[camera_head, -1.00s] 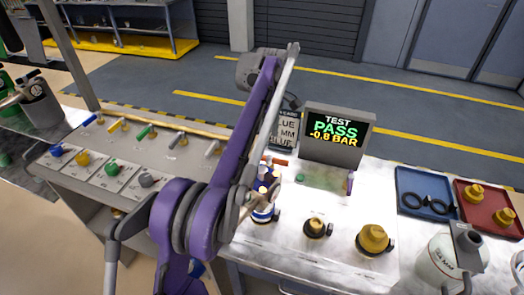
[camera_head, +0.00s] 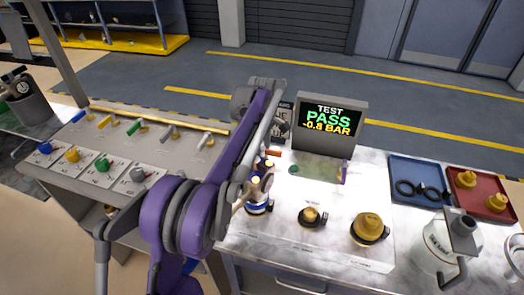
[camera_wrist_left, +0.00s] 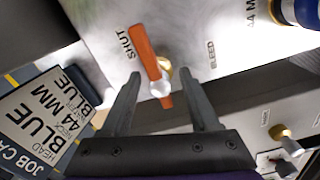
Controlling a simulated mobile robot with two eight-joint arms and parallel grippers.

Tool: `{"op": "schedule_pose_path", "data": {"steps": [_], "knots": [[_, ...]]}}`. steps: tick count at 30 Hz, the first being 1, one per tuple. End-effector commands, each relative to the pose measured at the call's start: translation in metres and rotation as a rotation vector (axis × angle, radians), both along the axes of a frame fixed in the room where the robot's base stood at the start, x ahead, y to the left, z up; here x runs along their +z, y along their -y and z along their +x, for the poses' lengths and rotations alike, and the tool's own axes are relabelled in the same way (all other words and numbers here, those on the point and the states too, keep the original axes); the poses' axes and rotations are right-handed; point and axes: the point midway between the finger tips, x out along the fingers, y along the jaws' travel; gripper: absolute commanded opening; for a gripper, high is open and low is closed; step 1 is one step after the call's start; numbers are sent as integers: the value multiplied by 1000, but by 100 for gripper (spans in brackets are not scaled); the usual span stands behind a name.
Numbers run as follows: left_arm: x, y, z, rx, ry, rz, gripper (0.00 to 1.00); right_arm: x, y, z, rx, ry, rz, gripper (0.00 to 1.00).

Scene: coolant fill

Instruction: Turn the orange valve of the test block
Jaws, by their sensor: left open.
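The orange valve handle (camera_wrist_left: 147,55) lies between the fingers of my left gripper (camera_wrist_left: 163,80) in the left wrist view. The gripper is open, with one finger on each side of the handle; I cannot tell whether either touches it. The handle points toward the word SHUT, and BLEED is printed to the right. In the head view, a small part of the orange handle (camera_head: 273,153) shows beside my left arm, which hides most of that spot. My right gripper is not in view.
A screen (camera_head: 331,120) reading "TEST PASS -0.8 BAR" stands behind the valve. A blue-and-white fitting (camera_head: 258,207) and yellow caps (camera_head: 368,229) stand in front. Blue (camera_head: 405,166) and red (camera_head: 462,205) trays and a white jug (camera_head: 432,252) are to the right.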

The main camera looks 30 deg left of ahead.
Motion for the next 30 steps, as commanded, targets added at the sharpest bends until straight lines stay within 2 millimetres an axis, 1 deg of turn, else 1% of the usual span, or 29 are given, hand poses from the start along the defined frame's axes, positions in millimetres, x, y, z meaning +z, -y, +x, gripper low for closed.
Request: {"op": "schedule_pose_path", "data": {"steps": [5,8,9,11,15,16,25,30], "knots": [[0,0,0,0,0,0,62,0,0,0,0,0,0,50],[0,0,0,0,0,0,45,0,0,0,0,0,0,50],[0,0,0,0,0,0,38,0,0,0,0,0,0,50],[0,0,0,0,0,0,27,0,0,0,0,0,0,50],[0,0,0,0,0,0,2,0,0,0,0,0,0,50],[0,0,0,0,0,0,0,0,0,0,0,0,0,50],[1,0,0,-10,0,0,0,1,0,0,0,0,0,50],[1,0,0,-59,1,0,0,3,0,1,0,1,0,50]]}}
